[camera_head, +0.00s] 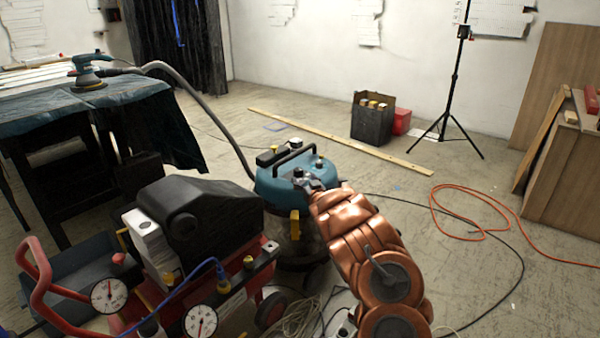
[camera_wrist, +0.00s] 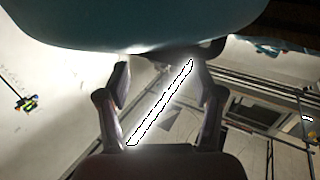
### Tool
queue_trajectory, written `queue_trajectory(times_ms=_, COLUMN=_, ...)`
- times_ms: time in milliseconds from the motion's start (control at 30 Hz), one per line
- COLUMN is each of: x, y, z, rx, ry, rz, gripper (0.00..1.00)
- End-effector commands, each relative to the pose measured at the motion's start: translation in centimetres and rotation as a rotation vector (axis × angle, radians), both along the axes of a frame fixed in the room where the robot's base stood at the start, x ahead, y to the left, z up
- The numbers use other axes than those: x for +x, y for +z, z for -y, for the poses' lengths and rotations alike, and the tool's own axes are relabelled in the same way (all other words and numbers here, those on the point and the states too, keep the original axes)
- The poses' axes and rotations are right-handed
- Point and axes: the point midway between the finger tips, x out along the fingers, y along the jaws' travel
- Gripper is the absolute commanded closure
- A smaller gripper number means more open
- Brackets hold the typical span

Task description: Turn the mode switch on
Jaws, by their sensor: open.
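The teal vacuum (camera_head: 270,180) stands on the floor in the middle of the head view, with a dark carry handle and small dark knobs on its top. A dark knob (camera_head: 298,173) shows at its front edge, right by my gripper (camera_head: 314,184); I cannot tell whether this is the mode switch or how it is set. My copper arm reaches up to the vacuum from the lower right. In the wrist view, my gripper (camera_wrist: 162,74) has its two fingers apart, with nothing seen held between them. The teal body (camera_wrist: 130,25) fills the top of that view, just beyond the fingertips.
A red-framed compressor (camera_head: 200,230) with gauges stands close left of the vacuum. A grey hose (camera_head: 195,95) runs to a sander (camera_head: 88,75) on the covered table. An orange cable (camera_head: 435,205) lies right. Floor behind the vacuum is mostly clear, with a long plank.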

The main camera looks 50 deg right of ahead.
Motion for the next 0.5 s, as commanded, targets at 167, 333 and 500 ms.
queue_trajectory(times_ms=167, x=1.2, y=0.1, z=0.6, rx=-0.001, ry=-0.001, rz=0.003, gripper=0.34)
queue_trajectory(times_ms=333, x=2.4, y=-0.1, z=1.0, rx=0.001, ry=0.0, rz=0.002, gripper=0.34)
queue_trajectory(times_ms=500, x=3.3, y=-0.1, z=1.6, rx=0.001, ry=-0.001, rz=0.002, gripper=0.34)
